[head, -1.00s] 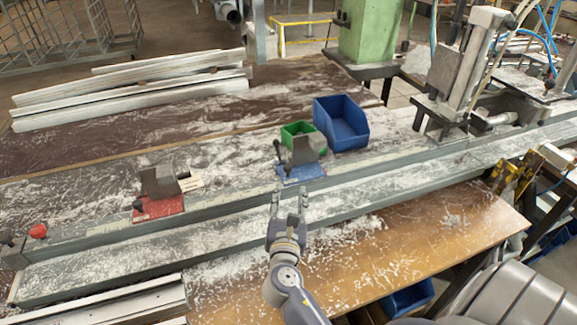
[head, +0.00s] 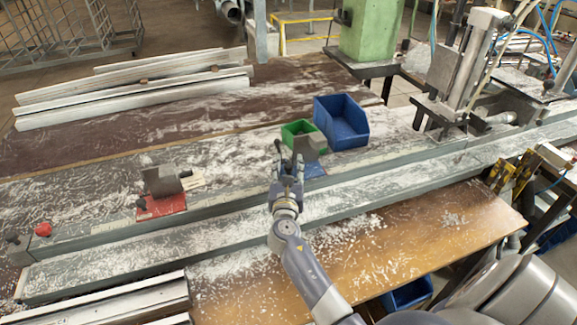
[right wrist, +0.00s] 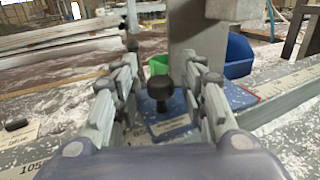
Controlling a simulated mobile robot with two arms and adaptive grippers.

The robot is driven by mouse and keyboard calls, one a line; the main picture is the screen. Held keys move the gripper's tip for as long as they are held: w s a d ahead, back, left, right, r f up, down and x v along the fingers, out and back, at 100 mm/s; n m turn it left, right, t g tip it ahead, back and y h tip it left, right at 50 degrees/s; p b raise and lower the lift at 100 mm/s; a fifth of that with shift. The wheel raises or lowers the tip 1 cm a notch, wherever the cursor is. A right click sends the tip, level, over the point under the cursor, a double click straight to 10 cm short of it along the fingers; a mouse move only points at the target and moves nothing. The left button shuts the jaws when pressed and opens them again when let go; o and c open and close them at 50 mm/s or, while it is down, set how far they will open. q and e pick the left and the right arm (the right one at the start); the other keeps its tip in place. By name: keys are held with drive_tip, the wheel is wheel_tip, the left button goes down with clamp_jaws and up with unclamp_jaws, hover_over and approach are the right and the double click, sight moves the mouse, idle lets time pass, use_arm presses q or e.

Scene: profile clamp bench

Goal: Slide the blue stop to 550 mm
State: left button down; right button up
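The blue stop (head: 316,169) sits on the long rail, with an upright grey block (head: 312,146) and a black-knobbed lever. My right gripper (head: 287,163) is at its left side and hides part of its base. In the right wrist view, the blue base (right wrist: 176,116) carries a small label, and its black knob (right wrist: 160,89) stands between the two spread fingers of my right gripper (right wrist: 165,78). I see a gap on both sides of the knob, so the gripper is open. My left gripper is not in view.
A red stop (head: 162,208) stands further left on the rail (head: 230,208). A green bin (head: 292,131) and a blue bin (head: 345,128) stand just behind the blue stop. White profiles (head: 140,103) lie at back left. A machine head (head: 455,75) stands at right.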

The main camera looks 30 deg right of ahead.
sight(364, 158)
clamp_jaws()
drive_tip(key=d, duration=0.3)
drive_tip(key=s+d+p, duration=0.1)
drive_tip(key=d, duration=0.2)
drive_tip(key=s+d+p, duration=0.1)
drive_tip(key=d, duration=0.3)
drive_tip(key=s+d, duration=0.1)
drive_tip(key=d, duration=0.4)
drive_tip(key=s+d+b, duration=0.1)
drive_tip(key=d, duration=0.3)
drive_tip(key=s+d, duration=0.1)
drive_tip(key=d, duration=0.4)
drive_tip(key=shift+s+d+f, duration=0.3)
drive_tip(key=shift+s+f, duration=0.05)
drive_tip(key=shift+s, duration=0.05)
unclamp_jaws()
drive_tip(key=shift+s, duration=0.15)
drive_tip(key=shift+s+r, duration=0.1)
drive_tip(key=shift+r, duration=0.15)
drive_tip(key=shift+a, duration=0.1)
